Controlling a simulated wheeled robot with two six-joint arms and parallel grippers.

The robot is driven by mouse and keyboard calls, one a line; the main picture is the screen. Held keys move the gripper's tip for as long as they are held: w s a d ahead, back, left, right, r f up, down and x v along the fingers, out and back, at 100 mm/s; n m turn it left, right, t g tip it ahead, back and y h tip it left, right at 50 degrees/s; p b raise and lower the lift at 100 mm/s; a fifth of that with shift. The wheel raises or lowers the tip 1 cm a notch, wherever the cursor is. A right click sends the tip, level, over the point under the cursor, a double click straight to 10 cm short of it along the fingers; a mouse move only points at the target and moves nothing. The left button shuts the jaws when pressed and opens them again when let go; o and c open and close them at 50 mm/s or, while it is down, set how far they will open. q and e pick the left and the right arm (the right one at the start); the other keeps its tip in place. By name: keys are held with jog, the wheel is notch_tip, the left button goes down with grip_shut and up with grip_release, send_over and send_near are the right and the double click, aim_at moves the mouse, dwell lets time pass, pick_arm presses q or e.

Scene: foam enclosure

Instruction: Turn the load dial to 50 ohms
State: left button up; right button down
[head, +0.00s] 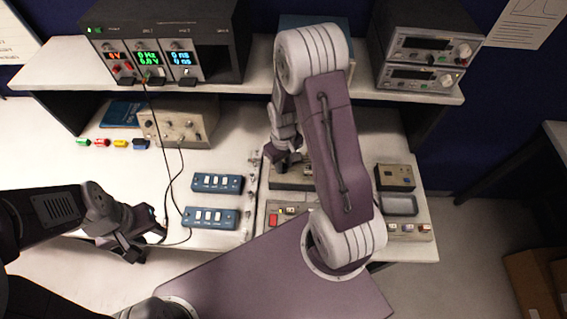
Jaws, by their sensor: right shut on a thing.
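My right gripper (284,163) points down at a grey-beige unit (292,182) on the bench, just left of my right forearm. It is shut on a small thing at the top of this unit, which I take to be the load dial. The fingers cover the dial, so its pointer and scale markings cannot be read. My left gripper (148,246) is at the front left of the bench, apart from the unit. Its fingers are spread and hold nothing visible.
Two blue switch boxes (217,183) lie left of the unit. A dark box (394,178) stands to its right. A beige instrument (180,123) and several coloured plugs (120,143) are at the back left. A black cable (164,150) hangs near my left gripper. Instruments (420,50) fill the shelf.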

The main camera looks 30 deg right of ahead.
jog(key=shift+w+r+n, duration=0.1)
jog(key=shift+w+n, duration=0.1)
jog(key=shift+n, duration=0.2)
jog(key=c, duration=1.1)
grip_release()
jog(key=shift+c, duration=0.2)
jog(key=shift+s, duration=0.1)
notch_tip(320, 180, up, 9)
jog(key=shift+b, duration=0.35)
